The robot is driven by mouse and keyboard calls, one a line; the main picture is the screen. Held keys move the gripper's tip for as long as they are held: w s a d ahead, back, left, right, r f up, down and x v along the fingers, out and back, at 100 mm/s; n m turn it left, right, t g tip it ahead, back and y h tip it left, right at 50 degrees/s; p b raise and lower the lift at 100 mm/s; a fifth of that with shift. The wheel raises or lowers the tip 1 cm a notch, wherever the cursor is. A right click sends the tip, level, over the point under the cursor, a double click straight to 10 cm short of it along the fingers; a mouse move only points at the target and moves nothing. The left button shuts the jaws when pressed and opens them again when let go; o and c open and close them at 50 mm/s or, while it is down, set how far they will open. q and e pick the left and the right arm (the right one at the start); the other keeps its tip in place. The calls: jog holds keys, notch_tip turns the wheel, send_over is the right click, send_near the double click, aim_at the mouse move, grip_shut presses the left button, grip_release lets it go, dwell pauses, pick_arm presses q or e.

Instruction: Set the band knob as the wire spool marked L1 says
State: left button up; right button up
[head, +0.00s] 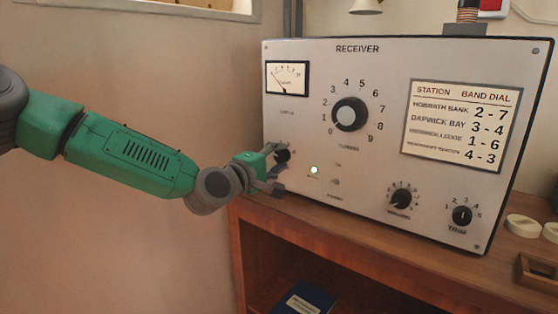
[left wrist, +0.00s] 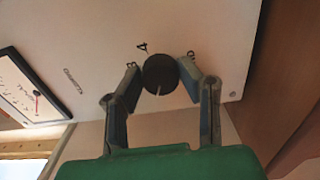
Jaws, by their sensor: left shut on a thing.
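The receiver (head: 395,135) stands on a wooden desk, its pale front panel facing me. A small black knob (head: 283,156) sits at the panel's lower left. My left gripper (head: 272,170) is at this knob. In the left wrist view its two fingers close on opposite sides of the knob (left wrist: 160,72). Letters surround the knob there; A is above and B is at upper left, and another is partly hidden at right. A white mark on the knob points down in that picture. A wound coil (head: 468,12) stands on top of the receiver; no L1 marking is readable. My right gripper is out of view.
A station card (head: 460,125) is at right. Pale discs (head: 523,226) and a wooden box (head: 538,272) lie on the desk at right.

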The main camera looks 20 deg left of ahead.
pick_arm(q)
jog(key=shift+f, duration=0.25)
jog(key=o, duration=1.1)
jog(key=shift+w+a, duration=0.1)
jog(key=shift+o, duration=0.2)
